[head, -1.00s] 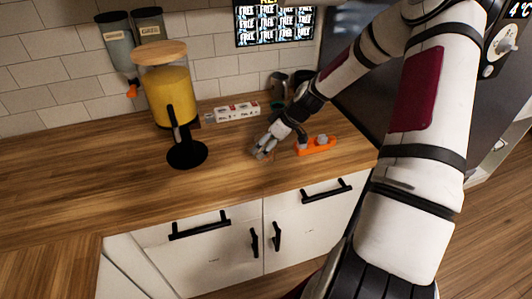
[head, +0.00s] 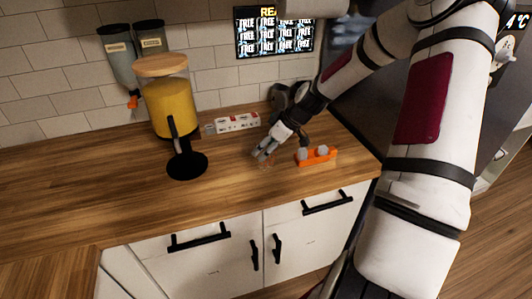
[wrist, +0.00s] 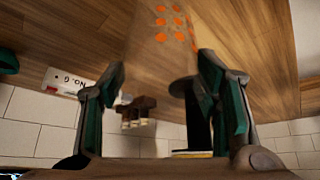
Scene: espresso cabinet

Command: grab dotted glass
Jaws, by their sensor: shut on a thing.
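The dotted glass (wrist: 165,35) is clear with several orange dots. It shows between the two fingers in the wrist view, and its far end runs out of the top of that view. In the head view the glass (head: 265,161) is small and faint on or just above the wooden counter, under my fingertips. My gripper (wrist: 162,62) has one finger on each side of the glass and is shut on it. It also shows in the head view (head: 262,152), reaching down from the right. Whether the glass still touches the counter is unclear.
A yellow drink dispenser (head: 168,106) on a black base stands left of my gripper. An orange holder (head: 317,157) with grey pieces is close on the right. A white power strip (head: 235,123) and dark items lie behind. The front left counter is clear.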

